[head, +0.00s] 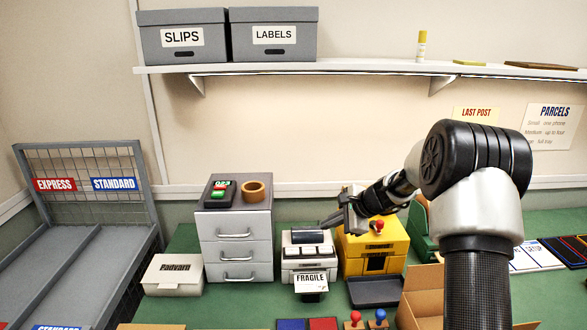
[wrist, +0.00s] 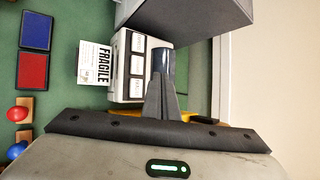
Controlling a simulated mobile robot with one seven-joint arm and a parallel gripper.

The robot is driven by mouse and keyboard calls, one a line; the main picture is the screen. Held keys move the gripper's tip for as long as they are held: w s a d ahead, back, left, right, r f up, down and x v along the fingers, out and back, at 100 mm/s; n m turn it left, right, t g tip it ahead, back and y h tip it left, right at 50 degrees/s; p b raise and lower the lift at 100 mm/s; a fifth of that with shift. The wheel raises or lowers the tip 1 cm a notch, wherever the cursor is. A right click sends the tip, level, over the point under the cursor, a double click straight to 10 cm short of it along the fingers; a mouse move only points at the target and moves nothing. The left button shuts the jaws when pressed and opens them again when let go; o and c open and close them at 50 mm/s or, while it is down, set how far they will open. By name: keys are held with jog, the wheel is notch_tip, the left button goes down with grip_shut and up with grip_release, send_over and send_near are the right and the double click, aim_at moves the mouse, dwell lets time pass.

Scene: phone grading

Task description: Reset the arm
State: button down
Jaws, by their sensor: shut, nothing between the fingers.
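My gripper (head: 336,217) reaches in from the right in the head view, above the gap between the white label printer (head: 307,255) and the yellow machine (head: 374,248). In the wrist view my gripper's fingers (wrist: 163,82) are together, with nothing between them. The printer (wrist: 128,68) lies beyond the fingers, with a FRAGILE label (head: 311,282) hanging from its front. The gripper looks close above the printer's dark roller; I cannot tell whether it touches.
A grey drawer unit (head: 236,236) stands left of the printer, with a wooden ring (head: 256,191) on top. A white box (head: 173,274), a dark tray (head: 376,292), blue and red pads and an open cardboard box (head: 424,290) are nearby. A shelf (head: 350,69) runs above.

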jog(key=s+a+r+n+g+h, duration=0.1)
jog(key=s+a+r+n, duration=0.1)
jog(key=s+r+n, duration=0.5)
jog(key=s+a+r+n+h, duration=0.1)
jog(key=s+a+r+n, duration=0.15)
jog(key=s+r, duration=0.8)
jog(key=s+d+n+h, duration=0.2)
jog(key=s+n, duration=0.2)
jog(key=s, duration=0.8)
jog(key=s+d+n+h, duration=0.2)
jog(key=s+n, duration=0.2)
jog(key=s, duration=0.9)
jog(key=shift+d+r, duration=0.25)
